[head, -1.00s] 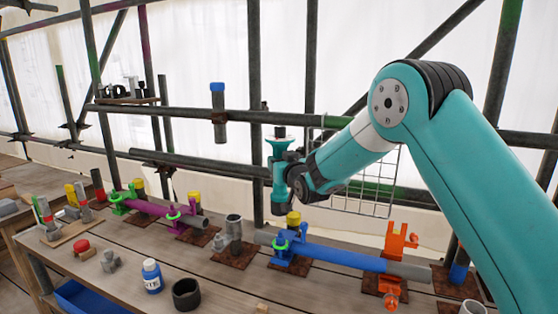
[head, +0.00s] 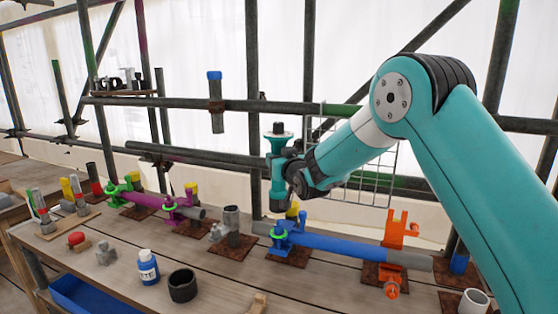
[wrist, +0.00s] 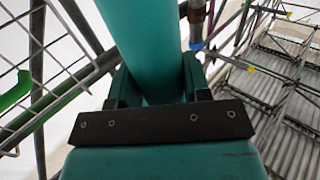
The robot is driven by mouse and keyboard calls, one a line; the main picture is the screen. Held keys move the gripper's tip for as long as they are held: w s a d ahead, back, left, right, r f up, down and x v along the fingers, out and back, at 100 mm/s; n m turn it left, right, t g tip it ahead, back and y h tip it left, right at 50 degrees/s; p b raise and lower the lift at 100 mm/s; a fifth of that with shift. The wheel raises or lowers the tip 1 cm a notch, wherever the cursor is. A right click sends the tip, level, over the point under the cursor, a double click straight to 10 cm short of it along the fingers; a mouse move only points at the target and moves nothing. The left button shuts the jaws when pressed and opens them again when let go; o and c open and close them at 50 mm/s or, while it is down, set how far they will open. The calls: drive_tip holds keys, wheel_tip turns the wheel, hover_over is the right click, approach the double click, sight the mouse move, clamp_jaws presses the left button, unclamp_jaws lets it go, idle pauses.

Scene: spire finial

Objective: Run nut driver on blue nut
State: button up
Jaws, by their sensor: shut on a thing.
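My gripper (head: 284,166) is shut on a teal upright tool with a black top, which looks like the nut driver (head: 277,187). In the wrist view the tool's teal shaft (wrist: 148,45) runs between my jaws (wrist: 155,95). The tool's lower end hangs above the blue clamp (head: 281,236) on the bench, in picture terms slightly left of its upright part. A gap seems to show between tool and clamp. The clamp sits around a blue pole (head: 335,248). The blue nut is too small to tell apart from the clamp.
An orange clamp (head: 398,232) stands to the right, a purple pole (head: 150,201) with green and magenta clamps to the left. A blue-labelled bottle (head: 148,268) and a dark cup (head: 183,286) stand in front. Scaffold tubes (head: 170,104) and a wire mesh (head: 365,180) lie behind.

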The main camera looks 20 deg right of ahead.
sight(282, 191)
drive_tip(key=shift+f+b, duration=4.05)
drive_tip(key=shift+b, duration=0.15)
drive_tip(key=shift+s+f+b, duration=0.1)
drive_tip(key=shift+f+b, duration=0.25)
drive_tip(key=shift+f, duration=0.3)
drive_tip(key=shift+r, duration=0.15)
drive_tip(key=shift+r+p, duration=1.5)
drive_tip(key=shift+r, duration=2.45)
